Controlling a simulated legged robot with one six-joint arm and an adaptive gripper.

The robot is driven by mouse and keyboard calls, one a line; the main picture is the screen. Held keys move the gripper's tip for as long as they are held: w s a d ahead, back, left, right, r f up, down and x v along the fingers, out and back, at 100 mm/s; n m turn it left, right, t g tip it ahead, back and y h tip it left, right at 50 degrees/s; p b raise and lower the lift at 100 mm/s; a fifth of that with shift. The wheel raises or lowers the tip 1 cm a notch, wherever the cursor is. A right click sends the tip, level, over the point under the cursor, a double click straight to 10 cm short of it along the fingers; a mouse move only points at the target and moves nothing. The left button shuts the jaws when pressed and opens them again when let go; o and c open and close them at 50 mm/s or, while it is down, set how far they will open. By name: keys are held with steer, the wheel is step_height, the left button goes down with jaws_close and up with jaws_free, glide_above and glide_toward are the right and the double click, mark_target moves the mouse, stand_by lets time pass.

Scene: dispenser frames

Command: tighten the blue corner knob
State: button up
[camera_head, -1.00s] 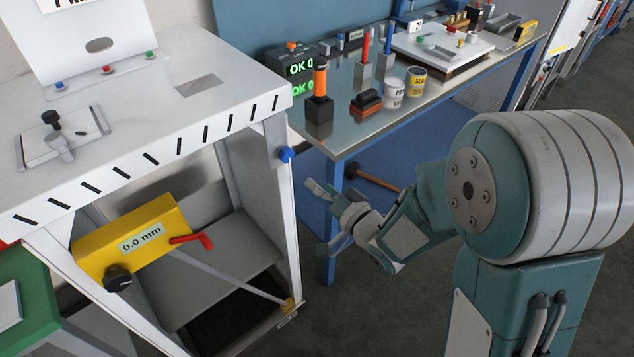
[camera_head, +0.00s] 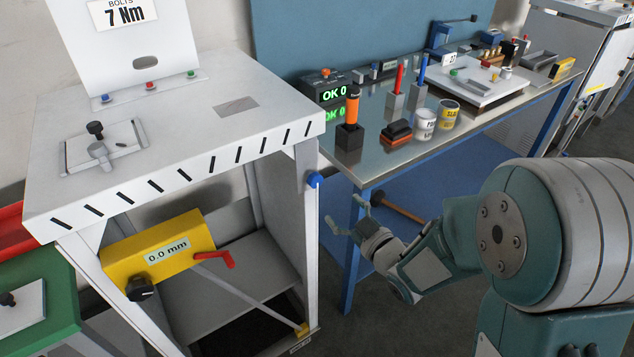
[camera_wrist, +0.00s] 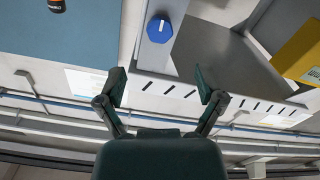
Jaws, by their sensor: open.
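The blue corner knob (camera_head: 314,180) sits on the right front corner post of the white dispenser frame (camera_head: 200,130), just below the tabletop edge. In the wrist view the blue knob (camera_wrist: 159,29) shows as a faceted blue disc on the white post, beyond and between my fingertips. My gripper (camera_head: 352,215) is to the right of the knob in the head view, apart from it. In the wrist view my gripper (camera_wrist: 162,85) has its two fingers spread wide with nothing between them.
A hammer lies under the bench.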

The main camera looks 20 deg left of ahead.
mark_target(318, 183)
steer(key=x, duration=1)
steer(key=shift+w, duration=0.1)
steer(key=c, duration=1.1)
